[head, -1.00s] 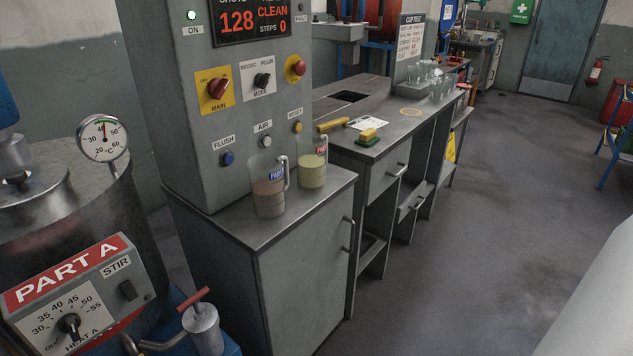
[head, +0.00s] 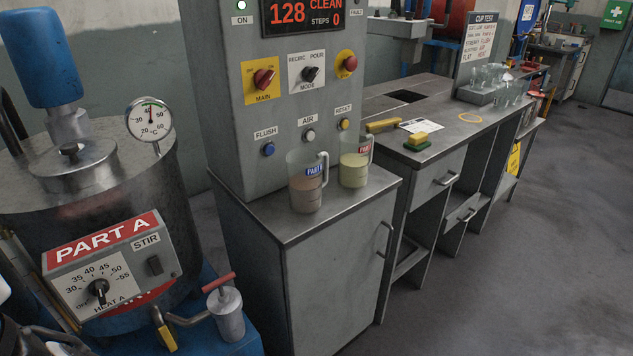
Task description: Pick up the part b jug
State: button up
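Two clear jugs with handles stand side by side on the grey cabinet top below the control panel. The left jug (head: 306,184) has a blue label reading "PART" and holds a brownish-pink liquid; its last letter is not legible. The right jug (head: 354,168) has a red label and holds a pale yellow-green liquid. The blue-labelled one looks like the part b jug, since the Part A sign is red. Both are upright, with handles on their right.
The control panel (head: 290,112) rises right behind the jugs. The Part A tank (head: 90,215) stands left of the cabinet (head: 310,275). A bench (head: 450,135) to the right bears a sponge (head: 417,139), a yellow tool and several clear cups. The floor at right is clear.

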aim_at(310, 178)
jog(key=u, duration=1.95)
jog(key=z, duration=1.95)
jog(key=i+l+z, duration=0.15)
jog(key=i+z, duration=0.35)
jog(key=i, duration=0.35)
